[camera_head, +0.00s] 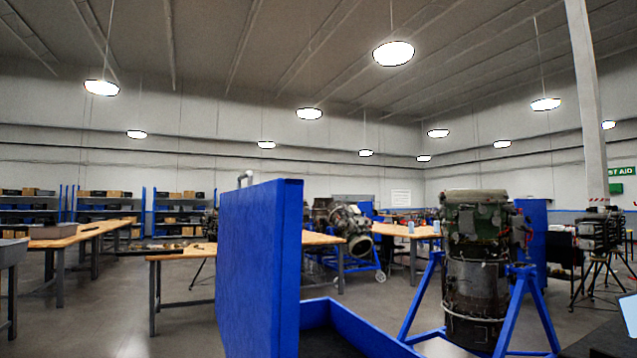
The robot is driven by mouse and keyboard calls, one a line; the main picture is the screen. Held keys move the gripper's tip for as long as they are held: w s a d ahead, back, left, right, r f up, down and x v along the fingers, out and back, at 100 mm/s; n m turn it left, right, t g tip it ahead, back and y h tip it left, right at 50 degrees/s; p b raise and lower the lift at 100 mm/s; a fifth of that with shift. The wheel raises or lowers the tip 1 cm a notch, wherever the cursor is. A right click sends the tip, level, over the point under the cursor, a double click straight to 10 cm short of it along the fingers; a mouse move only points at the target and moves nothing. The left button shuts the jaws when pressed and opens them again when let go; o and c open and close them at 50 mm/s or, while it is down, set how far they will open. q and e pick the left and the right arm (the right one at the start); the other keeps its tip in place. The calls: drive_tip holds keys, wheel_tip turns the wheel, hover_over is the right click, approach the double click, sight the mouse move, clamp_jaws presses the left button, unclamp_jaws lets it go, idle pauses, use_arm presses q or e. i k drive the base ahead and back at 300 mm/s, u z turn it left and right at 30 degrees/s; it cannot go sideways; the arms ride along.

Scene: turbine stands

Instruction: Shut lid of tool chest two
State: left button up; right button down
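A blue tool chest stands close in front of me at the bottom centre, with its lid (258,270) raised and upright. A grey handle (245,178) sits at the lid's upper left edge. Part of the chest's open box shows to the right of the lid, with a blue wall (362,328) and a dark inside. The rest of the box is cut off by the bottom edge. I see no number on the chest, so I cannot tell if it is chest two. Neither gripper is in view.
A turbine engine (475,265) on a blue stand (537,310) stands just right of the chest. Behind it is another upright blue panel (532,235). Wooden workbenches (190,252) stand left and behind. Grey floor (110,320) is open at the lower left.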

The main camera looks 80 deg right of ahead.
sight(257, 305)
drive_tip(key=z, duration=0.4)
drive_tip(key=i, duration=2.45)
drive_tip(key=z, duration=2.6)
